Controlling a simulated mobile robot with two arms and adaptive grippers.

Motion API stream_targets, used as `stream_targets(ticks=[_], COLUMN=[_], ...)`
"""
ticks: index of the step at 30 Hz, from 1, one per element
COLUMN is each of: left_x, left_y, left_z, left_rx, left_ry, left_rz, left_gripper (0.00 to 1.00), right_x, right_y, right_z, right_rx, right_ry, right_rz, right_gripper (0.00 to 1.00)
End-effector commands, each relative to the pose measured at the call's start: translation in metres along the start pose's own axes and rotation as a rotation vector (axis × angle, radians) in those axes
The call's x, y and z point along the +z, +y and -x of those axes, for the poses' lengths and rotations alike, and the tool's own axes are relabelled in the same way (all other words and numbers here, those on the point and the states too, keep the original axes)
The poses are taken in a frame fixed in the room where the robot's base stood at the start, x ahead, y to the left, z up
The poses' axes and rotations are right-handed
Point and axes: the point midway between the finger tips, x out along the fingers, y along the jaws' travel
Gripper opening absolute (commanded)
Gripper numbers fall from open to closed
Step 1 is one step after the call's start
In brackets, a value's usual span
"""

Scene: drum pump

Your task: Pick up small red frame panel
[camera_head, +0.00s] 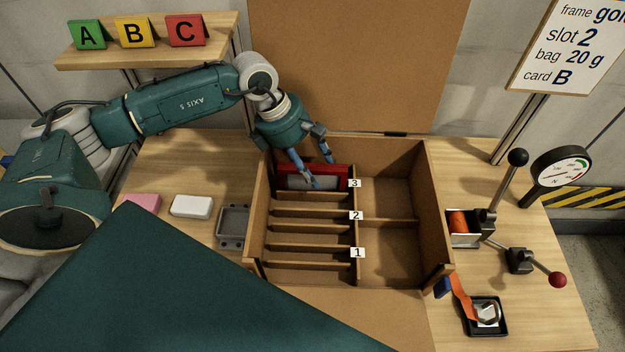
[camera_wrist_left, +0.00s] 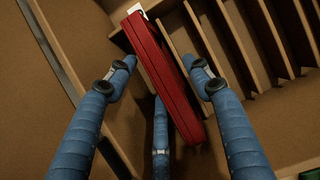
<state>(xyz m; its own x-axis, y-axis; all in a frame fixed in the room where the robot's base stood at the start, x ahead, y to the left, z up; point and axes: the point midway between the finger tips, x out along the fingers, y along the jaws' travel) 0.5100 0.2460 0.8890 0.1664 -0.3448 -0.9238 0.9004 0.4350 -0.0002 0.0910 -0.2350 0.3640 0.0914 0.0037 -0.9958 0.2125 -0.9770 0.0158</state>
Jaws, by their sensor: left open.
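The small red frame panel (camera_head: 344,177) stands upright in the divided wooden box, in the rear slot by the label 3. It has a red rim around a grey face. My left gripper (camera_head: 314,168) is open above it, with its blue fingers reaching down around the panel. In the left wrist view, the red panel (camera_wrist_left: 162,75) lies between the spread blue fingers of my left gripper (camera_wrist_left: 160,66), with a third finger below. I cannot tell whether any finger touches it. My right gripper is not in view.
The wooden box (camera_head: 433,210) has several slots on the left and two bare compartments on the right. A grey tray (camera_head: 234,222), white block (camera_head: 191,206) and pink block (camera_head: 143,203) lie left of it. Levers (camera_head: 505,185) and a gauge (camera_head: 560,167) stand right.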

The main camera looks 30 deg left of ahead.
Motion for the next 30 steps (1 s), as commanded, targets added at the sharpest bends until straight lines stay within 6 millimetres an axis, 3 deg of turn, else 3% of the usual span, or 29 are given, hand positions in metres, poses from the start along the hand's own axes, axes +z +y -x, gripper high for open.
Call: stream_targets(ticks=[18,26,30], left_x=[-0.0012,-0.0013,-0.0014], left_y=[0.0001,0.0001,0.0001], left_z=[-0.0026,-0.0027,-0.0028], left_rx=[0.000,0.000,0.000], left_ry=[0.000,0.000,0.000], left_rz=[0.000,0.000,0.000], left_gripper=[0.51,0.01,0.00], right_x=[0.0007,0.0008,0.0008], right_y=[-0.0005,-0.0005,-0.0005], right_z=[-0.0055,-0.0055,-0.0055], right_rx=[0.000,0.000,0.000], right_ry=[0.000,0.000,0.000], right_rz=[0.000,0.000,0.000], right_gripper=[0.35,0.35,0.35])
